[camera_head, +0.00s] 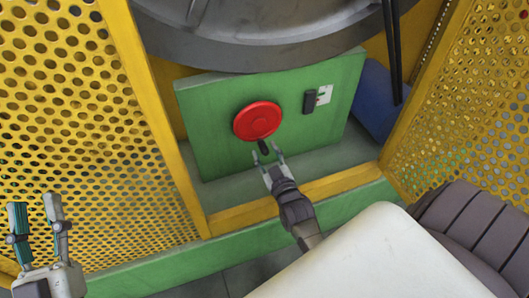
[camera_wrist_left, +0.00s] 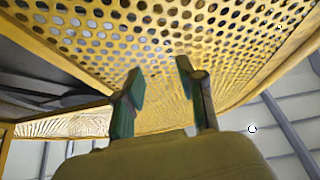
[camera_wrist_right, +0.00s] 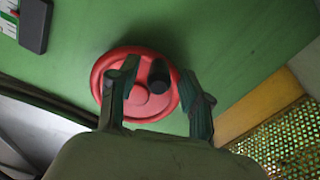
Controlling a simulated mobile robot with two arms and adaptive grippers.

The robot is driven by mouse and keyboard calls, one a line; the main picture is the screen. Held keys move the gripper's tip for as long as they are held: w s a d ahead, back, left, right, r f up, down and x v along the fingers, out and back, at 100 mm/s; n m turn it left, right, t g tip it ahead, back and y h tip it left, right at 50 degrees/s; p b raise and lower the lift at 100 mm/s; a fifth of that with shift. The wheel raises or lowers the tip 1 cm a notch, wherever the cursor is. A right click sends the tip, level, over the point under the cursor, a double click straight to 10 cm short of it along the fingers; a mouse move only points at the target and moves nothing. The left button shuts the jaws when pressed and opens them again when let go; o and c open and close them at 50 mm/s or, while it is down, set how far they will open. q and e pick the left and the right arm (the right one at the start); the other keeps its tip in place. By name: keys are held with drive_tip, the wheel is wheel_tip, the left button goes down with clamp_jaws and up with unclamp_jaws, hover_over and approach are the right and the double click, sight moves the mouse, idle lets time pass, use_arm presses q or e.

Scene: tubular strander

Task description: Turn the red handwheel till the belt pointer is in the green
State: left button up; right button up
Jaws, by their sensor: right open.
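The red handwheel (camera_head: 257,121) is mounted on a green panel (camera_head: 215,130), with a dark handle (camera_head: 264,147) at its lower rim. A small gauge plate (camera_head: 324,95) is on the panel to the right of the wheel; its pointer is too small to read. My right gripper (camera_head: 267,156) is open just below the handle. In the right wrist view, the handle (camera_wrist_right: 158,74) shows between the open fingers (camera_wrist_right: 160,85), with the red handwheel (camera_wrist_right: 142,104) behind; I cannot tell whether they touch. My left gripper (camera_head: 37,222) is open and empty at the far left.
Yellow perforated guards (camera_head: 85,120) stand on the left and on the right (camera_head: 470,100). A yellow rail (camera_head: 300,197) runs in front of the panel. A large dark drum (camera_head: 260,35) is above it. A dark block (camera_head: 309,102) sits beside the gauge plate.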

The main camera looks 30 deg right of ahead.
drive_tip(key=shift+w+d, duration=0.2)
drive_tip(key=shift+w, duration=0.5)
drive_tip(key=shift+c, duration=0.4)
clamp_jaws()
